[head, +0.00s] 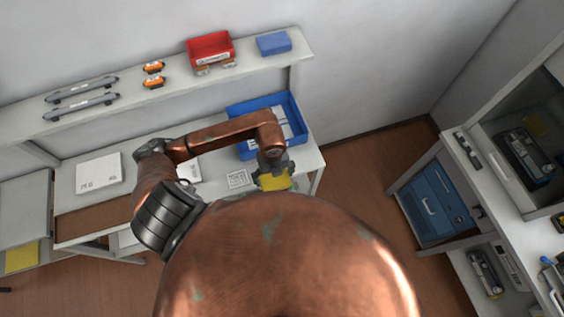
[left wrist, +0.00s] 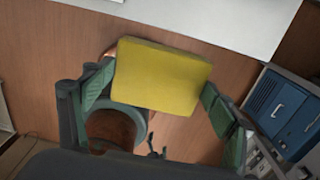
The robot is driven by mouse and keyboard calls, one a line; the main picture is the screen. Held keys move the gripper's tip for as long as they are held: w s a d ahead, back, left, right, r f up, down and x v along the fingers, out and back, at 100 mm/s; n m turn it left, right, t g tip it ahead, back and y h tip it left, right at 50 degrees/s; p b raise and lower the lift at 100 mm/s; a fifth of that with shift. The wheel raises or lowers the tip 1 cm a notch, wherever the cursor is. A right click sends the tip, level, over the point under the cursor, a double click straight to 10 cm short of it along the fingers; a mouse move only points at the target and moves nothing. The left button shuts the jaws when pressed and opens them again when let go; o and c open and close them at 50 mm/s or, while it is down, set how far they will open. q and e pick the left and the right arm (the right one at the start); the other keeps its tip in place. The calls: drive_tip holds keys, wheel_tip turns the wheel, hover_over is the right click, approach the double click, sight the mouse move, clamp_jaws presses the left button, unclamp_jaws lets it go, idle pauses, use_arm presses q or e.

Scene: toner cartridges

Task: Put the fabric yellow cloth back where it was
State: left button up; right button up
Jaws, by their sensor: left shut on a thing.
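The yellow cloth (head: 274,182), a flat folded block, is in my left gripper (head: 271,168) at the right front corner of the white table. In the left wrist view the cloth (left wrist: 162,78) lies between the two green-padded fingers of the left gripper (left wrist: 158,97), over brown floor and beside a white table edge. The left gripper is shut on it. My right gripper is not in view.
A blue tray (head: 290,101) with white packs stands at the back of the white table (head: 130,150). A shelf above holds a red bin (head: 209,47), a blue box (head: 274,43), orange parts and grey bars. A shelving unit with a blue drawer box (head: 436,200) stands right, across open floor.

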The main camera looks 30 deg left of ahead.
use_arm(q)
drive_tip(key=w+a+f, duration=0.1)
drive_tip(key=w+f, duration=0.1)
drive_tip(key=w, duration=0.1)
drive_tip(key=w+a+f+p, duration=0.1)
drive_tip(key=w+f, duration=0.2)
drive_tip(key=w, duration=0.1)
drive_tip(key=w+a+f, duration=0.1)
drive_tip(key=w+f, duration=0.1)
drive_tip(key=w, duration=0.1)
drive_tip(key=shift+w+a+f+p, duration=0.1)
drive_tip(key=shift+w+f+p, duration=0.3)
drive_tip(key=shift+w+a+f, duration=0.1)
drive_tip(key=shift+w+f, duration=0.3)
drive_tip(key=shift+f, duration=0.1)
drive_tip(key=f, duration=0.1)
drive_tip(key=f+p, duration=0.1)
drive_tip(key=f, duration=0.1)
drive_tip(key=shift+w, duration=0.2)
drive_tip(key=shift+f, duration=0.25)
drive_tip(key=shift+f, duration=0.15)
drive_tip(key=o, duration=1)
